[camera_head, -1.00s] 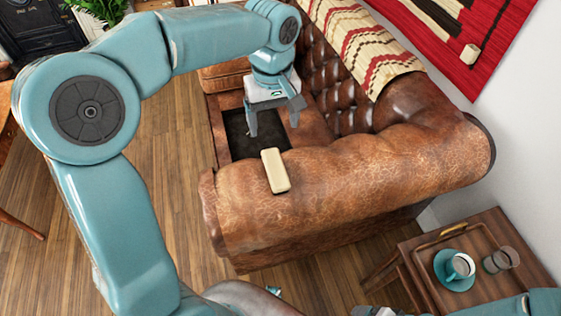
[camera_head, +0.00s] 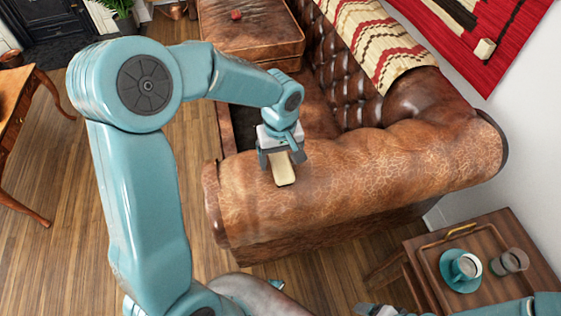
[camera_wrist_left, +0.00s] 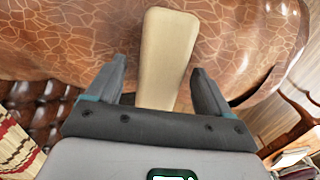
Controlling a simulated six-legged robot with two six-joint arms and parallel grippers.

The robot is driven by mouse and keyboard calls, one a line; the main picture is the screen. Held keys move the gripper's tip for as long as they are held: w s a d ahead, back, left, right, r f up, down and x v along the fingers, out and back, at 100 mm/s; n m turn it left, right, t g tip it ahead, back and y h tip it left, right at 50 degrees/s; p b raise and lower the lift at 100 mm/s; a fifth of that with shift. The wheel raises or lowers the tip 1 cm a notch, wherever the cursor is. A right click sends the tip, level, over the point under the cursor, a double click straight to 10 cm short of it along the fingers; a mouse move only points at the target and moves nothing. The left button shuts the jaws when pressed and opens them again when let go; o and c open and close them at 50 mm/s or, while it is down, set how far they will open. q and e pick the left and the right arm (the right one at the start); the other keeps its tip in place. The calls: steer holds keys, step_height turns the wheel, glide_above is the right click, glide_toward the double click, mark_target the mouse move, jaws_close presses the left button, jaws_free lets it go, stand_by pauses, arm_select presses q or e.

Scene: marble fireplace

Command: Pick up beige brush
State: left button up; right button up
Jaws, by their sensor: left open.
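The beige brush (camera_head: 284,172) lies on the rounded brown leather armrest (camera_head: 400,165) of the sofa. My left gripper (camera_head: 281,163) is open right over the brush, and its jaw hides the brush's far end in the head view. In the left wrist view the brush (camera_wrist_left: 167,55) runs between the two open fingers of the left gripper (camera_wrist_left: 158,85), with a gap on each side. Its near end passes out of sight behind the gripper body. Of my right arm only a small part shows at the bottom right of the head view; its jaws cannot be made out.
A wooden side table (camera_head: 420,262) at the lower right holds a tray with a teal cup and saucer (camera_head: 462,268) and a glass (camera_head: 512,261). The sofa backrest (camera_head: 345,80) carries a patterned blanket (camera_head: 375,40). A wooden table (camera_head: 22,110) stands at the left.

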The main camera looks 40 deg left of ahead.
arm_select(q)
steer(key=shift+f, duration=0.4)
steer(key=shift+r, duration=0.1)
steer(key=c, duration=1.1)
